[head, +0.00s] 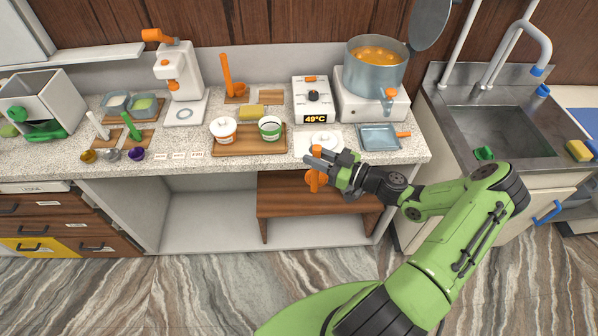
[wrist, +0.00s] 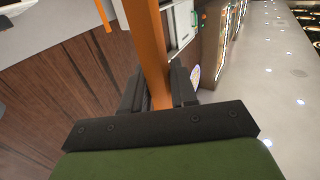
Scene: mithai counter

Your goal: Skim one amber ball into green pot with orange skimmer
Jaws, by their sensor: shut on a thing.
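My gripper (head: 330,169) is in front of the counter's front edge. It is shut on an orange handle, taken to be the orange skimmer (head: 316,180); in the wrist view the handle (wrist: 147,45) runs up between the fingers (wrist: 157,92). The skimmer's head cannot be made out, so I cannot tell whether it carries anything. Amber balls (head: 376,54) lie in the large steel pot (head: 372,77) on the white stove at the back right. The green pot (head: 270,130), small and white with a green label, stands on a wooden board.
An orange-marked white pot (head: 223,130) stands beside the green pot on the board (head: 246,147). A temperature box (head: 313,98) reads 49°C. A grey-blue tray (head: 380,138) lies before the stove. Another orange tool (head: 227,75) stands upright behind. A sink (head: 495,132) is at right.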

